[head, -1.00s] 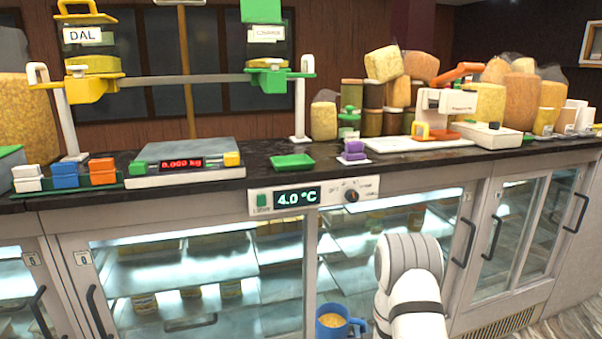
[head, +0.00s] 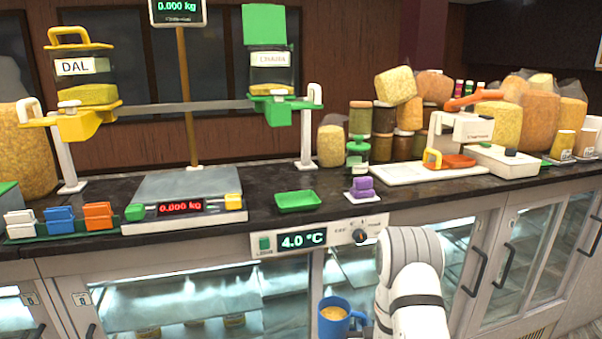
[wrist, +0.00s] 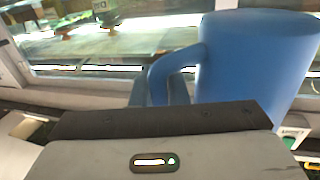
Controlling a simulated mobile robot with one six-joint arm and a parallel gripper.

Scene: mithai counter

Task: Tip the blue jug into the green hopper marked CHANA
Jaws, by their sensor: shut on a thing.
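The blue jug (head: 336,328) is in the lower middle of the head view, in front of the fridge doors and below the counter top. It is upright, with yellow-tan contents showing at its mouth. In the wrist view the jug (wrist: 255,65) fills the upper right, its handle to the left. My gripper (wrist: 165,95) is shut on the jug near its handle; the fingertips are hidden. The green hopper (head: 270,70) hangs from the rail at the back of the counter, above and left of the jug. Its white label is blurred, and a green lid stands up on top.
A yellow DAL hopper (head: 82,80) hangs on the rail's left end. The counter holds a scale (head: 186,200), a green tray (head: 298,200), a purple block (head: 362,188) and a slicer-like machine (head: 460,140). The counter's front edge lies above the jug.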

